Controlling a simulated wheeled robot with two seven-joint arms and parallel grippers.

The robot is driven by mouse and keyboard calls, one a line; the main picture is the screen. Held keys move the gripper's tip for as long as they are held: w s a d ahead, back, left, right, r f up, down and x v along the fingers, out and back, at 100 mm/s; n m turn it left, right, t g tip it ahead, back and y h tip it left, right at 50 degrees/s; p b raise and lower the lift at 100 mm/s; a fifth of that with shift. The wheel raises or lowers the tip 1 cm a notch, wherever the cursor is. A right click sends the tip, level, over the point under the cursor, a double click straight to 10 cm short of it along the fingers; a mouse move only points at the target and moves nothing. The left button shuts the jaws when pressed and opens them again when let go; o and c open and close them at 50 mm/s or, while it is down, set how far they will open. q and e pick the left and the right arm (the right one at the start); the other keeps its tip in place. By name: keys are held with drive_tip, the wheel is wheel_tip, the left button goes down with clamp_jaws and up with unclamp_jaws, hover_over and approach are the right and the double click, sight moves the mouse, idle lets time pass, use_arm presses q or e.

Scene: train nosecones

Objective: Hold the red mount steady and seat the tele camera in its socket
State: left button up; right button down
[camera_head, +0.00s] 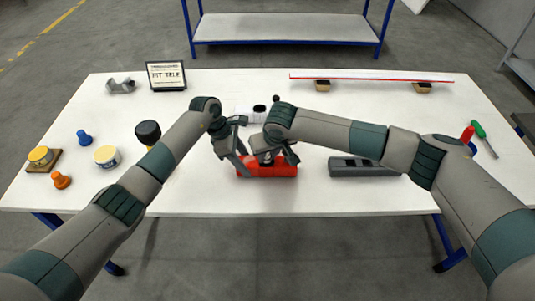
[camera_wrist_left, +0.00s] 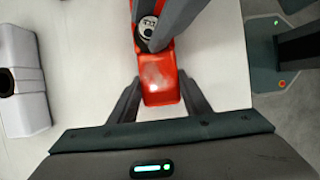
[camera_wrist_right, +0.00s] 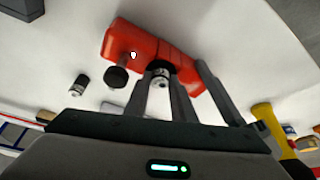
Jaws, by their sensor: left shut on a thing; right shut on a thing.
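The red mount (camera_head: 270,170) lies near the front middle of the white table; it also shows in the left wrist view (camera_wrist_left: 160,85) and the right wrist view (camera_wrist_right: 135,44). My left gripper (camera_head: 238,170) is shut on its left end, one finger on each side. My right gripper (camera_head: 272,158) is over the mount, shut on a small silver and black cylinder, the tele camera (camera_wrist_right: 160,72). Its round face shows between the right fingers in the left wrist view (camera_wrist_left: 147,26). The socket is hidden, so I cannot tell whether the camera is inside it.
A white block with a black lens (camera_head: 258,110) stands behind my grippers. A dark grey holder (camera_head: 362,167) lies right of the mount.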

drive_tip(key=c, duration=1.8)
unclamp_jaws()
drive_tip(key=v, duration=1.2)
drive_tip(key=shift+r, duration=0.1)
use_arm(q)
drive_tip(key=o, duration=1.2)
drive_tip(key=shift+r, duration=0.15)
drive_tip(key=v, duration=1.1)
drive_tip(key=shift+a+r, duration=0.25)
drive_tip(key=shift+r, duration=0.1)
use_arm(e)
drive_tip(key=shift+a, duration=0.1)
